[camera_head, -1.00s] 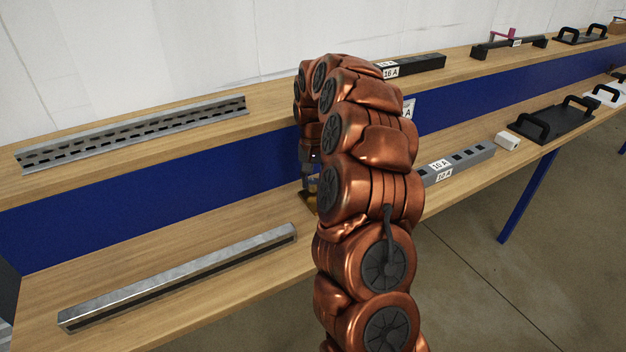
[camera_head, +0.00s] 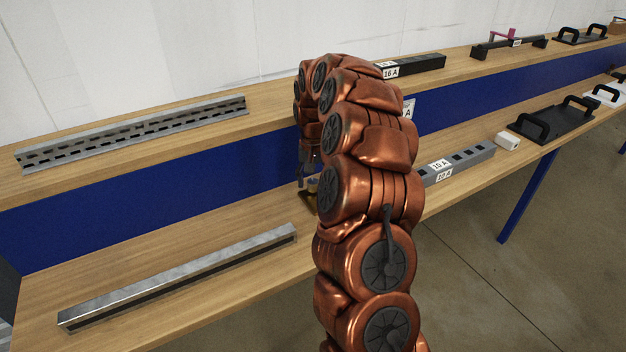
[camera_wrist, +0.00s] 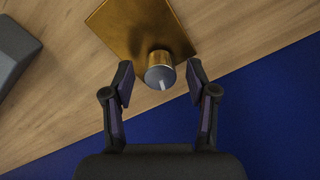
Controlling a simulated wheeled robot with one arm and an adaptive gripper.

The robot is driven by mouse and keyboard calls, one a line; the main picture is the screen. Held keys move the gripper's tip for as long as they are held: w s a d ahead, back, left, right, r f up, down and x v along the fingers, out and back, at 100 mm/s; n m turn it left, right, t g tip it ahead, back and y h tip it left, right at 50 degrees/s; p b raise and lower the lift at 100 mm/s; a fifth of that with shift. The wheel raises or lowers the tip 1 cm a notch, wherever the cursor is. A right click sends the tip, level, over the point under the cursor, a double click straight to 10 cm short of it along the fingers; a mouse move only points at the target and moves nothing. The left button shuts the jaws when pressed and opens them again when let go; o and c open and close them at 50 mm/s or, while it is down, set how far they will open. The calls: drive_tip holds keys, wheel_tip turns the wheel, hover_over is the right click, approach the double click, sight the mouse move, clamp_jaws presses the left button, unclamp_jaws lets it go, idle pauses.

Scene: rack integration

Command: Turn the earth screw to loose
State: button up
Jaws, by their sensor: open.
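The earth screw (camera_wrist: 159,70) shows in the wrist view as a short brass cylinder with a grey top and a pale line on it. It stands on a square brass plate (camera_wrist: 118,22) lying on the wooden shelf. My gripper (camera_wrist: 160,78) is open, with one dark finger on each side of the screw. A small gap shows between each fingertip and the screw, so they look apart.
A long metal bar (camera_head: 180,275) lies on the lower shelf to the left. A slotted rail (camera_head: 130,133) lies on the upper shelf. A grey block labelled 10 A (camera_head: 465,160) lies right of my arm. A blue panel (camera_head: 130,195) runs between the shelves.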

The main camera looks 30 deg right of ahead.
sight(313, 181)
wheel_tip(313, 181, up, 12)
idle(0.6)
idle(0.6)
drive_tip(key=s+a+r+n, duration=0.2)
drive_tip(key=s+a+n, duration=0.3)
drive_tip(key=s+a, duration=1.15)
drive_tip(key=s+a+f+n+g, duration=0.1)
drive_tip(key=s+a+f, duration=0.15)
drive_tip(key=s, duration=0.45)
drive_tip(key=s+a+f+n+g, duration=0.1)
drive_tip(key=s+a+f, duration=0.15)
drive_tip(key=s, duration=0.55)
drive_tip(key=s+a+f, duration=0.2)
drive_tip(key=s+a, duration=0.1)
drive_tip(key=s, duration=0.4)
wheel_tip(313, 181, up, 13)
drive_tip(key=p, duration=1.2)
drive_tip(key=shift+w+d, duration=0.2)
drive_tip(key=shift+w, duration=0.1)
